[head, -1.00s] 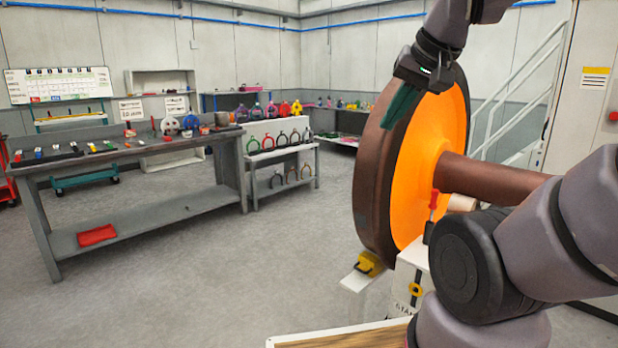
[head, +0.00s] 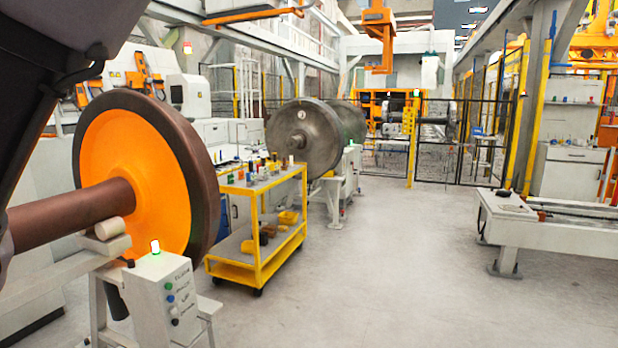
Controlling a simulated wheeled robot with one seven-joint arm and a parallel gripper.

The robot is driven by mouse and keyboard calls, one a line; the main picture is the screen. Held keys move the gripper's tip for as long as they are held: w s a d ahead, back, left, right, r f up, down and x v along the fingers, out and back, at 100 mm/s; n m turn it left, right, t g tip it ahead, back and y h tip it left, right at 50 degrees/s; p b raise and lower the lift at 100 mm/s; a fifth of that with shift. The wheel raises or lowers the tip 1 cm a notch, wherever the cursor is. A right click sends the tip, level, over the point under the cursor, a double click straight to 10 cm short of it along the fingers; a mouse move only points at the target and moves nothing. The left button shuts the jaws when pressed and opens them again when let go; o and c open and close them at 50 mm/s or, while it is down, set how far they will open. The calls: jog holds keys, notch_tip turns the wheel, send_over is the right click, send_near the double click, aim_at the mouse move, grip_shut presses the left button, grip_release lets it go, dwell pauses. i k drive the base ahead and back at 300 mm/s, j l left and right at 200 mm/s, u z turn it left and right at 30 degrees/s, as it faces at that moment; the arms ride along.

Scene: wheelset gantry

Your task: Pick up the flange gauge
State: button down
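I cannot pick out the flange gauge in the head view. Several small tools and bottles stand on the top of a yellow trolley (head: 246,187), too small to tell apart. An orange-faced wheel (head: 150,165) on a brown axle (head: 70,213) stands at the left. A dark part of my arm fills the upper left corner. My gripper is out of view.
A white control box (head: 160,290) with a lit green lamp stands in front of the wheel. A large grey metal drum (head: 300,138) is behind the trolley. A white bench (head: 535,236) stands at the right. The middle floor (head: 400,265) is clear.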

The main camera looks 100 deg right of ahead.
aim_at(251, 179)
jog(key=z, duration=3.15)
